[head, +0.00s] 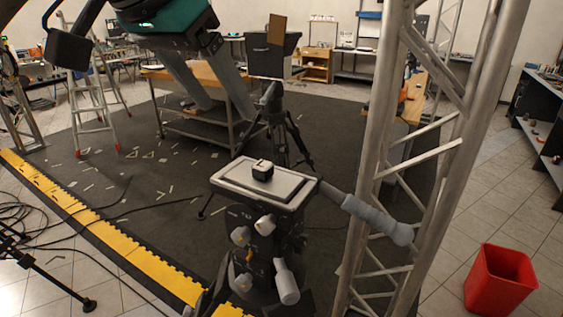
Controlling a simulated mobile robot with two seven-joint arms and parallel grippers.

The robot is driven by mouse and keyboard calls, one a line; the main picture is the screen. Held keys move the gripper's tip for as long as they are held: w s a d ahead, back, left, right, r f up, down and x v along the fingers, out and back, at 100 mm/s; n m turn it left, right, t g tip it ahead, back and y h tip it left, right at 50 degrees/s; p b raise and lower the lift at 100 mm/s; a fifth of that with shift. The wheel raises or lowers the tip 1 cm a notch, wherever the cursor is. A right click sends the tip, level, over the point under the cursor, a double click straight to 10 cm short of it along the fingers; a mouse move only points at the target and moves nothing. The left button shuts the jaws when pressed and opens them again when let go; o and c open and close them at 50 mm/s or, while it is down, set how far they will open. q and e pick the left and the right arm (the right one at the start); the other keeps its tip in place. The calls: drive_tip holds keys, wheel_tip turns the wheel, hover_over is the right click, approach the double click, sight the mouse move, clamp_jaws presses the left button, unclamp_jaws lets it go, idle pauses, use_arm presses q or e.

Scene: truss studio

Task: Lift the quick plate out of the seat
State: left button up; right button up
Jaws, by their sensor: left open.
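My left gripper (228,114) reaches in from the upper left under a teal housing. Its two long grey fingers point down and are spread apart, with nothing between them. A small black block with a pale top (262,171) sits on a light-rimmed tray (225,180) on top of a dark stand. It looks like the quick plate in its seat, but it is too small to tell plate from seat. The fingertips appear above and left of the block in the picture, clear of it. My right gripper is out of view.
A metal truss (372,130) rises close to the right of the stand. A grey cylindrical arm (365,212) sticks out from the stand towards it. A black tripod (290,140) and a wooden-topped bench (160,75) stand behind. A red bin (499,280) is at the lower right.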

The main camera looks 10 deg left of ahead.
use_arm(q)
approach(261, 164)
drive_tip(key=x, duration=0.3)
drive_tip(key=shift+w+d+p, duration=0.1)
drive_tip(key=shift+w+p, duration=0.05)
drive_tip(key=shift+p, duration=0.15)
drive_tip(key=shift+w+d+f, duration=0.1)
drive_tip(key=shift+w+f, duration=0.1)
drive_tip(key=shift+f, duration=0.2)
drive_tip(key=p+x, duration=0.1)
drive_tip(key=x, duration=0.4)
drive_tip(key=shift+s, duration=0.1)
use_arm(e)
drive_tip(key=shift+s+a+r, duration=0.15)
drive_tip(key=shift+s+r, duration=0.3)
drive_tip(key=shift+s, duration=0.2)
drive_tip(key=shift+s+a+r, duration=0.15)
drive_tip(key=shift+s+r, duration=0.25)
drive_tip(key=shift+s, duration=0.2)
use_arm(q)
drive_tip(key=shift+c, duration=0.4)
clamp_jaws()
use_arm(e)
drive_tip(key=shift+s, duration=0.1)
